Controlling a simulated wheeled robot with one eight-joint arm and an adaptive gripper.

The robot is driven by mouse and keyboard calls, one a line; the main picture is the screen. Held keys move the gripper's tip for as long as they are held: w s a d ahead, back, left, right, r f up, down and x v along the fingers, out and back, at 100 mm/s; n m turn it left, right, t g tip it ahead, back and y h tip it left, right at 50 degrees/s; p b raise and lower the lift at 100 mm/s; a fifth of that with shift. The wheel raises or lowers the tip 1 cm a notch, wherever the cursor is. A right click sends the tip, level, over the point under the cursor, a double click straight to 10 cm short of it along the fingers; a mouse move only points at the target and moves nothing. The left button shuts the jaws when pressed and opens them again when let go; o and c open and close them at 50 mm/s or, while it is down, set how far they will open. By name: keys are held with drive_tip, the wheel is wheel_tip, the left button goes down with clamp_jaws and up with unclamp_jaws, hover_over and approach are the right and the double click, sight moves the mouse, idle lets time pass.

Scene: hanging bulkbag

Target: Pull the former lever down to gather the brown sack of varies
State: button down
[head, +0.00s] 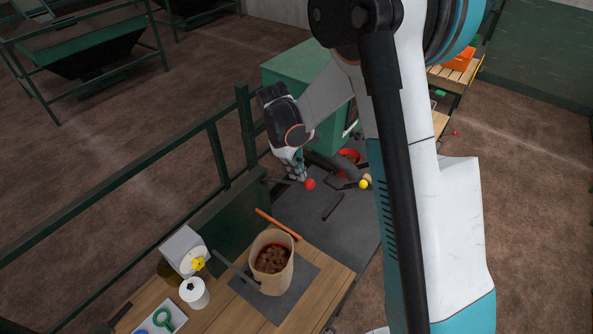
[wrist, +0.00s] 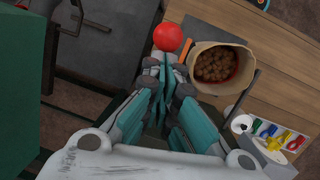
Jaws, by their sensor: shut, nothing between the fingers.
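The brown sack (head: 282,279) stands open on the wooden bench, filled with round brown pieces. It also shows in the wrist view (wrist: 232,88), right of my fingers. A red ball knob (head: 310,184), seemingly a lever's end, is just right of my gripper (head: 298,176) in the head view. In the wrist view the red knob (wrist: 168,37) lies just beyond my fingertips (wrist: 168,62). My gripper is shut and empty; I cannot tell whether it touches the knob. A yellow knob (head: 363,184) is farther right. The lever shafts are partly hidden, and no label marks the former lever.
A green railing (head: 218,153) runs left of the bench. An orange bar (head: 278,223) and a dark bar (head: 236,269) lie close to the sack. A white cup (head: 194,293) and a tray (head: 160,320) sit at the bench's left. A red bucket (head: 349,157) is behind the knobs.

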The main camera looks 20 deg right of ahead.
drive_tip(key=shift+f, duration=0.1)
drive_tip(key=s+d+f+t+y+b, duration=0.1)
drive_tip(key=s+f+t+y+b, duration=0.1)
drive_tip(key=f+b, duration=0.8)
drive_tip(key=s+d+f+t+y+b, duration=0.2)
drive_tip(key=f+t+b, duration=0.2)
drive_tip(key=f+b, duration=0.6)
drive_tip(key=shift+y+b, duration=0.3)
drive_tip(key=shift+b, duration=1.55)
drive_tip(key=shift+a+f, duration=0.1)
drive_tip(key=shift+f, duration=0.05)
